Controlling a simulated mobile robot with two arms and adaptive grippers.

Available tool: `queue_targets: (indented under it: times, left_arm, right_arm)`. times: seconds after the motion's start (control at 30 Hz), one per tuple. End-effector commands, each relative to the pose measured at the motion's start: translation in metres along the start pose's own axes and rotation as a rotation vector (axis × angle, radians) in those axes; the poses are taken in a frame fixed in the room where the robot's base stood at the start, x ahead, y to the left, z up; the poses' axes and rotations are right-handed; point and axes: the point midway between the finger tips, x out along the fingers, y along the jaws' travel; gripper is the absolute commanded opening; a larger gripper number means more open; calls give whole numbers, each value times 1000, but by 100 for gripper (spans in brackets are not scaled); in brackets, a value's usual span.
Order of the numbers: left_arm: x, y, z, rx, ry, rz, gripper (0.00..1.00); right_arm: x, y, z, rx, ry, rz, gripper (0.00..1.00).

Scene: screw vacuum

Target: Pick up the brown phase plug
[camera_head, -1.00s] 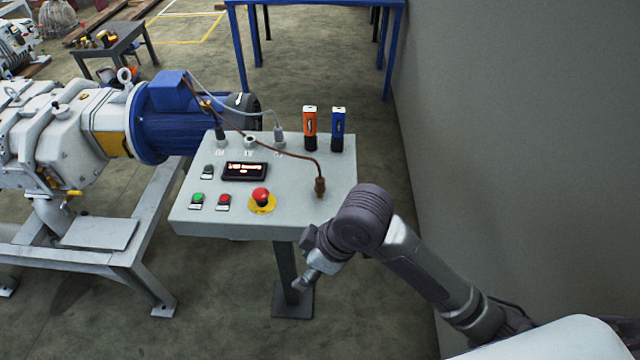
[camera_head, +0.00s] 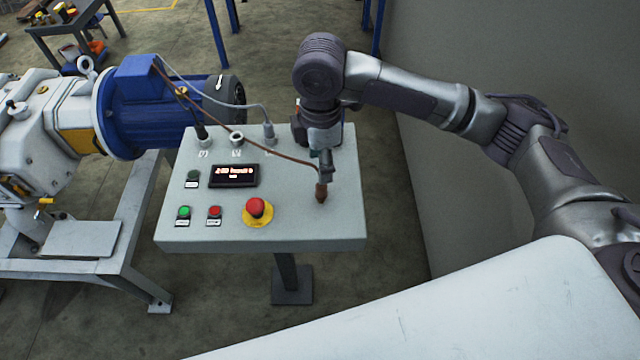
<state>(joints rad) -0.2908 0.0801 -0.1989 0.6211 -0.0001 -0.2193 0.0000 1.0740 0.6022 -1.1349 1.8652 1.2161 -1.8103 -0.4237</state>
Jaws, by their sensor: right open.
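The brown phase plug (camera_head: 321,191) rests on the right part of the grey control panel (camera_head: 262,222), its brown cable (camera_head: 262,147) running up left to the blue motor. My right gripper (camera_head: 325,170) is over the panel, pointing down, with its fingertips just above or at the top of the plug. It is open; whether the fingers touch the plug I cannot tell. My right arm hides the orange and blue devices at the panel's back edge almost entirely. My left gripper is out of view.
The blue motor (camera_head: 160,110) stands left. A grey wall (camera_head: 520,60) rises on the right.

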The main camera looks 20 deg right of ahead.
Motion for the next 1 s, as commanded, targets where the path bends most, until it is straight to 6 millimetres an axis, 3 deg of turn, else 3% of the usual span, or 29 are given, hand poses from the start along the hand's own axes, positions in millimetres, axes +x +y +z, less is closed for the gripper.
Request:
queue_targets:
  times: [0.1, 0.2, 0.27, 0.53, 0.73, 1.0]
  left_arm:
    - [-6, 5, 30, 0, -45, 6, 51]
    - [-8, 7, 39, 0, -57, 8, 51]
    - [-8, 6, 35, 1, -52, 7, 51]
    - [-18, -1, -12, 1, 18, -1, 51]
    - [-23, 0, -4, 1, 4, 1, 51]
    - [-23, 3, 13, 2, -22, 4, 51]
  right_arm:
    - [22, -1, 0, 2, -1, -3, 56]
    - [36, 0, 0, 2, 0, -2, 56]
    - [42, 0, 0, 1, 1, 0, 56]
    - [65, -5, 3, 2, -1, -2, 56]
    - [93, -7, 4, 1, 0, 0, 56]
    - [98, -6, 3, 0, 1, 4, 56]
